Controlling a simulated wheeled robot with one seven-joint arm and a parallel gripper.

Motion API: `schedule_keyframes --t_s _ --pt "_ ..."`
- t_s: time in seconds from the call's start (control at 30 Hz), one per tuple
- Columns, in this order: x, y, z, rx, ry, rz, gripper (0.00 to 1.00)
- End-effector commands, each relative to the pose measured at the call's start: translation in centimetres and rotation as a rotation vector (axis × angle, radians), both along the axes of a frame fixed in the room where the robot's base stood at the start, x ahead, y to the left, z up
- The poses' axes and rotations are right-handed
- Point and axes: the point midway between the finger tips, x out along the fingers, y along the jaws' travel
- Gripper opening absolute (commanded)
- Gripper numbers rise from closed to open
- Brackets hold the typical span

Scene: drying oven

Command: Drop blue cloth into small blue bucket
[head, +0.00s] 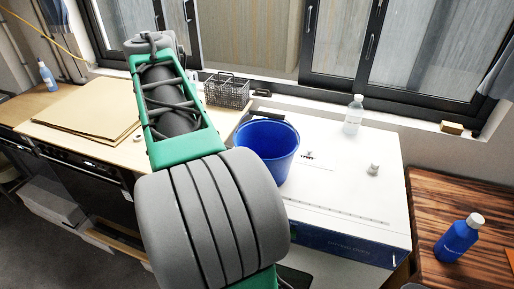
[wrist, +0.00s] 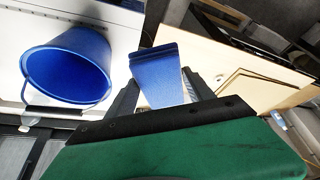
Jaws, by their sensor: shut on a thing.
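My gripper (wrist: 160,88) shows in the wrist view, its dark fingers shut on the blue cloth (wrist: 155,72). The cloth looks folded and flat and sticks out past the fingers. The small blue bucket (wrist: 68,62) is to the left of the gripper in the wrist view, apart from the cloth, with its open mouth and wire handle showing. In the head view the bucket (head: 267,150) stands upright on the white top, right of my arm. The cloth and fingers are hidden behind my arm there.
A white bottle (head: 353,114) and a small pale item (head: 373,169) stand on the white top (head: 350,190). A wire basket (head: 227,91) is behind the bucket by the window. Brown sheets (head: 88,108) lie on the left table. A blue bottle (head: 458,238) stands on the right wooden table.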

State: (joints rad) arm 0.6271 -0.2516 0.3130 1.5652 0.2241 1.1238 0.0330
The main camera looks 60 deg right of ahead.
Motion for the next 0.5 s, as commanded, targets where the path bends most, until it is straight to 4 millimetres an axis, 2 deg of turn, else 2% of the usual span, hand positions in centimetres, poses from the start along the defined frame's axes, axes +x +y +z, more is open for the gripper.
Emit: schedule_keyframes --t_s 0.03,0.2,0.33,0.4,0.5 --pt "-1.6 -2.9 2.5 0.0 -0.001 -0.093 0.23" --pt "-8.1 -10.7 7.5 0.001 -0.001 -0.399 0.23" --pt "-12.8 -14.6 10.1 0.002 -0.001 -0.587 0.23" --pt "-14.7 -15.9 10.9 0.001 0.0 -0.655 0.23" --pt "-16.2 -16.8 11.4 0.001 0.0 -0.71 0.23"
